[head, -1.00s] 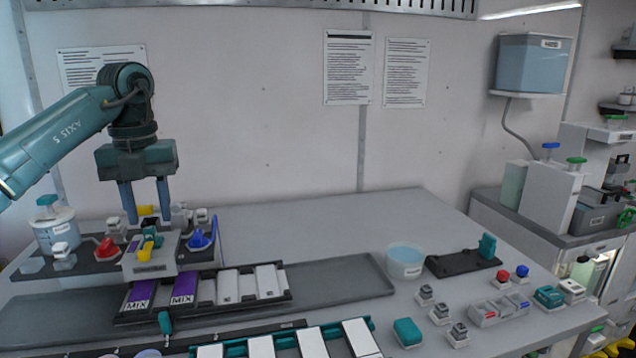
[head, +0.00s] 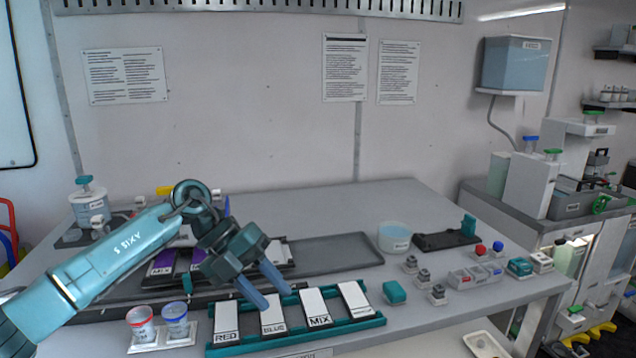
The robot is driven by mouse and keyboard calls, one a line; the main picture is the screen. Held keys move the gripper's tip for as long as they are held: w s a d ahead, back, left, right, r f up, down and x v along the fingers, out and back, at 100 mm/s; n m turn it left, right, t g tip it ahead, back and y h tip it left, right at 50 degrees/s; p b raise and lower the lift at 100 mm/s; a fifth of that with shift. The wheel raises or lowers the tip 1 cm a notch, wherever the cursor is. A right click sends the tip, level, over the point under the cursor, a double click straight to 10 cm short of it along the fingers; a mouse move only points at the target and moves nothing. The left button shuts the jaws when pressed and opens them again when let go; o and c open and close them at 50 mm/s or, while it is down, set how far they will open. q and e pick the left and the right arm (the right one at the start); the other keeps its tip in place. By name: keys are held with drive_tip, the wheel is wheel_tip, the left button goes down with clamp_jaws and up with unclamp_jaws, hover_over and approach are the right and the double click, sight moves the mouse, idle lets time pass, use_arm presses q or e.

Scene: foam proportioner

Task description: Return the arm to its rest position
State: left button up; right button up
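My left arm comes in from the left in the head view. Its gripper (head: 265,289) is tilted down and to the right over the near part of the table. Its two blue fingers are spread apart with nothing between them. The fingers show in front of the teal rack (head: 345,326) of white labelled cards, near the BLUE card (head: 273,318); I cannot tell how far above it they are. The arm hides much of the proportioner station behind it. My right gripper is not in the picture.
A red-rimmed cup (head: 141,325) and a blue-rimmed cup (head: 175,321) stand left of the rack. A grey tray (head: 330,250) lies behind it. A clear tub (head: 394,237), a teal block (head: 395,292) and several small parts stand to the right. The table's back middle is bare.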

use_arm(q)
drive_tip(key=s+d+f+n+t+h, duration=0.3)
drive_tip(key=s+d+n+t+h, duration=0.3)
drive_tip(key=d+h, duration=0.65)
drive_tip(key=s+a+f+n+t+y, duration=0.2)
drive_tip(key=a+f+n+t+y, duration=0.5)
drive_tip(key=n, duration=0.5)
drive_tip(key=s+a+f+n+t+y, duration=0.3)
drive_tip(key=a+f+n+t+y, duration=0.25)
drive_tip(key=f+n, duration=0.4)
drive_tip(key=s+a+f+n+g+y, duration=0.2)
drive_tip(key=s+a+f+n+g, duration=0.1)
drive_tip(key=s+f, duration=0.2)
drive_tip(key=s+a+f+n+g+y, duration=0.2)
drive_tip(key=s+a+f+n+g, duration=0.1)
drive_tip(key=s+f, duration=0.3)
drive_tip(key=shift+s+a+n+y, duration=0.3)
drive_tip(key=shift+s+n+y, duration=0.15)
drive_tip(key=shift+s, duration=0.7)
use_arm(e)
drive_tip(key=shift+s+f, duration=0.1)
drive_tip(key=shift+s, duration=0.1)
use_arm(q)
drive_tip(key=shift+g, duration=0.25)
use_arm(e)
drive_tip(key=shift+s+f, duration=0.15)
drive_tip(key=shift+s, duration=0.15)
